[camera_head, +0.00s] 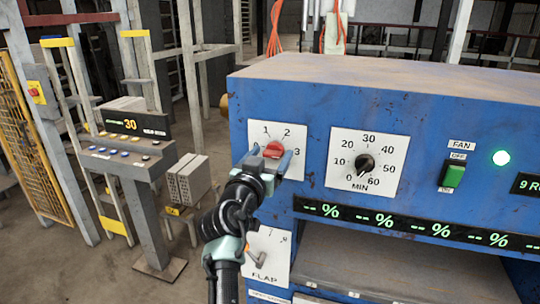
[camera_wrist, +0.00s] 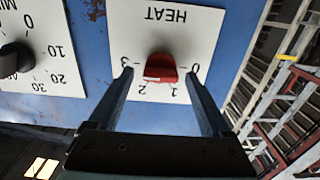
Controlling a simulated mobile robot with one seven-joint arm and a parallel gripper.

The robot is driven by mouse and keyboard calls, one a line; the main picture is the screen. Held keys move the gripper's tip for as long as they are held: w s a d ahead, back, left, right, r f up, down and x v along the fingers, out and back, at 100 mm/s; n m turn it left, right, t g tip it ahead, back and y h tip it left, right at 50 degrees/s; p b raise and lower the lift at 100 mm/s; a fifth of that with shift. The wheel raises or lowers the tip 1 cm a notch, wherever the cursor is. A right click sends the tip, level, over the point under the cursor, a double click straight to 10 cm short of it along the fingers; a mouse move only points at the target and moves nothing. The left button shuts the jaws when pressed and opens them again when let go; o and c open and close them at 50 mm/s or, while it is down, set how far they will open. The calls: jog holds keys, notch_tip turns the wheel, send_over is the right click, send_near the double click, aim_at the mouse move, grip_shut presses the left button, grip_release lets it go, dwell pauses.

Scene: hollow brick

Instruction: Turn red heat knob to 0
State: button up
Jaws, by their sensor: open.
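The red heat knob (camera_head: 273,149) sits on a white dial plate on the left of the blue panel. In the wrist view the red knob (camera_wrist: 160,68) appears upside down, with the word HEAT above it and the marks 0 to 3 around it. I cannot tell for certain which mark it points to. My gripper (camera_head: 270,162) is in front of the dial. In the wrist view my gripper (camera_wrist: 158,75) is open, one finger on each side of the knob, with visible gaps between fingers and knob. The 0 mark lies near the right finger there.
A black minute knob (camera_head: 365,163) is right of the heat dial, also in the wrist view (camera_wrist: 14,56). A green fan switch (camera_head: 452,175) is farther right. The flap dial plate (camera_head: 268,258) is below, partly behind my arm. A console (camera_head: 128,150) stands to the left.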

grip_shut()
